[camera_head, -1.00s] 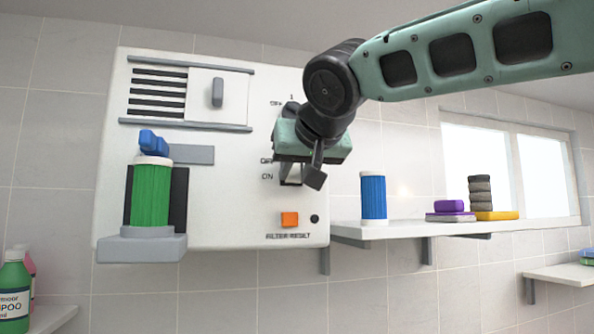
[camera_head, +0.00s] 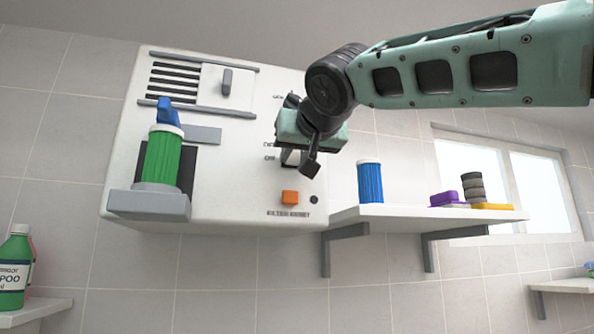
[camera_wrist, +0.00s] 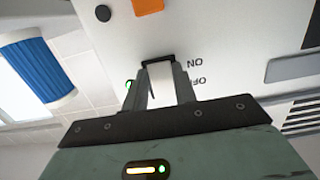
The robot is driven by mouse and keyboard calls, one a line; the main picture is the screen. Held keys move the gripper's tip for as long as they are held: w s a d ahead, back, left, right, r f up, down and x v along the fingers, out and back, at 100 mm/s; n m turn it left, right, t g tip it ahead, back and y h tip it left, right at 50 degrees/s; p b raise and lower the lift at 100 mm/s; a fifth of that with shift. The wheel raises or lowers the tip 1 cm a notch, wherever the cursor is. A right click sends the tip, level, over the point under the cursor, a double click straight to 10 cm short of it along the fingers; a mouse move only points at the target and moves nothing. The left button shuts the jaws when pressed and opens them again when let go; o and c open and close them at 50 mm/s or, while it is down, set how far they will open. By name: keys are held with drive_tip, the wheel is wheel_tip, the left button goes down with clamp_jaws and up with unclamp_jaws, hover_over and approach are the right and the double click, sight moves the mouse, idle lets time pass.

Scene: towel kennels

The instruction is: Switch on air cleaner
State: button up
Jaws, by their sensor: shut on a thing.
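The air cleaner (camera_head: 235,197) is a white wall box with a slatted vent, an orange filter reset button (camera_head: 289,197) and ON and OFF labels. In the wrist view its panel shows upside down. My gripper (camera_wrist: 160,88) is shut on the pale switch lever (camera_wrist: 160,78), a finger on each side, at the dark-edged slot beside the labels. In the head view my gripper (camera_head: 292,158) covers most of the switch. I cannot tell the lever's exact position. A small green light shows beside the fingers in the wrist view.
A green filter cylinder (camera_head: 162,160) with a blue top stands on a grey ledge at the box's left. A shelf (camera_head: 400,213) at right holds a blue cylinder (camera_head: 370,182) and stacked purple, yellow and dark items. A shampoo bottle (camera_head: 14,268) stands lower left.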

drive_tip(key=shift+r, duration=0.1)
drive_tip(key=o, duration=1)
drive_tip(key=shift+s, duration=0.15)
drive_tip(key=b+v, duration=0.5)
drive_tip(key=v, duration=1.2)
drive_tip(key=shift+d, duration=0.1)
